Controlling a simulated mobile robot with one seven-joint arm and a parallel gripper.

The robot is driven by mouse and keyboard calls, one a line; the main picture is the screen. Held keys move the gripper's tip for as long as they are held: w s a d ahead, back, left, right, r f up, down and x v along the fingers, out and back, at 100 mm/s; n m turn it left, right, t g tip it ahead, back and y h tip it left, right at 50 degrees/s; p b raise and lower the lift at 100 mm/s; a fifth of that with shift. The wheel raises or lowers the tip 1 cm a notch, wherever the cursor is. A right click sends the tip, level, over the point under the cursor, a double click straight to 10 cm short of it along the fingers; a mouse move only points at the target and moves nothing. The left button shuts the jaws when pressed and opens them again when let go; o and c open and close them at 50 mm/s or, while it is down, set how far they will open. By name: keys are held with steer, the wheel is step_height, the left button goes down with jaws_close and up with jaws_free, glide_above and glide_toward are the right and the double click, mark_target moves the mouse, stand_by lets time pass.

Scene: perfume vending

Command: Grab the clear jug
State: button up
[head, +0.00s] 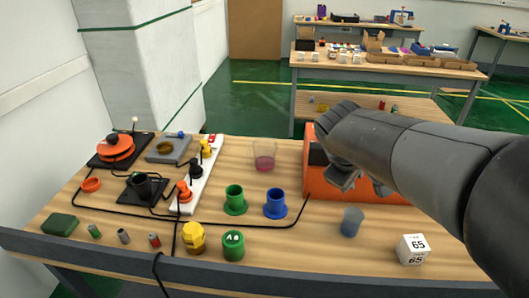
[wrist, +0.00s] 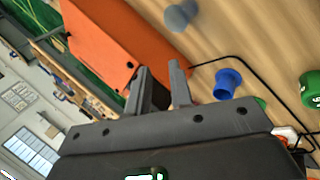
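A clear jug (head: 264,157) with a little pinkish liquid at its bottom stands upright toward the back middle of the table in the head view. I cannot make it out in the wrist view. My gripper (head: 341,181) is right of the jug, apart from it, in front of the orange box. In the wrist view the two fingers (wrist: 160,68) stand apart with nothing between them.
The orange box (head: 311,180) is close to my gripper and also shows in the wrist view (wrist: 125,40). Green (head: 235,201) and blue (head: 275,204) holders stand in front of the jug. A bluish cup (head: 352,222) and white cube (head: 412,249) stand at the right. Cables cross the table.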

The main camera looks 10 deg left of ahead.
steer(key=w+a+f+n+t+h, duration=0.1)
steer(key=w+a+f+n, duration=0.2)
steer(key=w+a+n, duration=0.4)
steer(key=w+a+f+n+t+h, duration=0.1)
steer(key=w+a+f+n+t, duration=0.15)
steer(key=w+a, duration=0.55)
steer(key=w+a+f+n+t, duration=0.1)
steer(key=w+a+f+n, duration=0.2)
steer(key=a, duration=0.3)
steer(key=w+a+f+n+t+y, duration=0.1)
steer(key=w+a+f+n, duration=0.2)
steer(key=a+f+n, duration=0.1)
steer(key=w+a+f+n+t, duration=0.2)
steer(key=w+a+f+n, duration=0.2)
steer(key=a+n, duration=0.2)
steer(key=shift+a+f+y, duration=0.15)
steer(key=shift+a+f, duration=0.05)
steer(key=shift+a, duration=0.5)
steer(key=shift+a+f+y, duration=0.15)
steer(key=shift+a, duration=0.5)
steer(key=shift+w+a+f, duration=0.1)
steer(key=shift+w+f, duration=0.15)
steer(key=shift+w, duration=0.1)
steer(key=x, duration=1)
steer(key=shift+w+r, duration=0.1)
steer(key=shift+w, duration=0.05)
jaws_close()
